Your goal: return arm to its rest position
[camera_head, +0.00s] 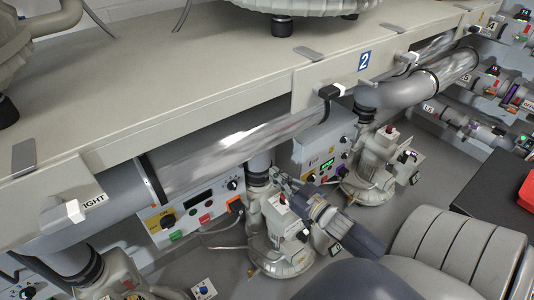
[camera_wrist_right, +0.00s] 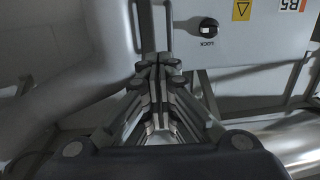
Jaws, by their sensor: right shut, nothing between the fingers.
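My right arm comes in from the lower right in the head view. Its gripper (camera_head: 284,182) is beside the middle pump unit (camera_head: 272,235), under the bench edge. In the right wrist view the gripper (camera_wrist_right: 157,68) has its fingers together with nothing between them. A light grey panel with a round black knob marked LOCK (camera_wrist_right: 209,25) is beyond the fingertips there. I cannot tell whether the fingers touch anything. My left gripper is not in view.
A long beige bench (camera_head: 190,95) runs across the head view, with a clear and grey pipe (camera_head: 240,155) below it. Control boxes (camera_head: 190,213) and another pump unit (camera_head: 368,180) stand under the bench. A black surface with a red object (camera_head: 527,190) is at the right.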

